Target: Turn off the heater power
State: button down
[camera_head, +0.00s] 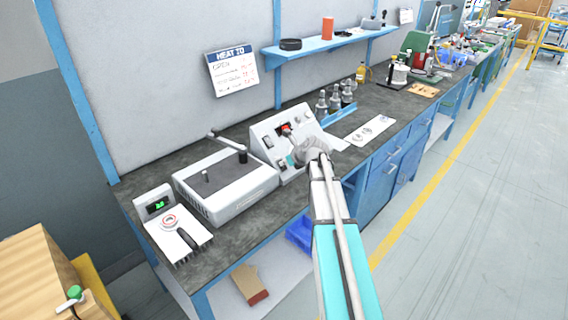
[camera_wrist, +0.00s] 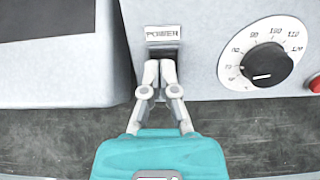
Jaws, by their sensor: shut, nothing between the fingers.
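A black dial (camera_wrist: 266,65) with numbers is to the right of the switch. My gripper (camera_wrist: 160,66) is shut and empty, its fingertips right at the lower part of the switch. They hide that part, and I cannot tell whether they touch it. In the head view my arm covers part of the box's front.
A flat white unit (camera_head: 225,190) with a dark top stands just left of the box. Bottles (camera_head: 335,98) stand behind right. A red button (camera_wrist: 315,84) is right of the dial.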

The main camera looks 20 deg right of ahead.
jog(key=shift+w, duration=0.1)
jog(key=shift+s+f, duration=0.15)
jog(key=shift+s, duration=0.05)
dwell(0.4)
jog(key=shift+s+d+f+b, duration=0.2)
jog(key=shift+s+f+b, duration=0.15)
jog(key=shift+s, duration=0.1)
dwell(0.4)
jog(key=shift+r, duration=0.15)
jog(key=shift+p+v, duration=0.75)
jog(key=shift+v, duration=0.05)
jog(key=p+v, duration=0.7)
jog(key=v, duration=0.5)
jog(key=shift+s+d+f, duration=0.15)
jog(key=shift+s+f, duration=0.15)
jog(key=shift+s, duration=0.1)
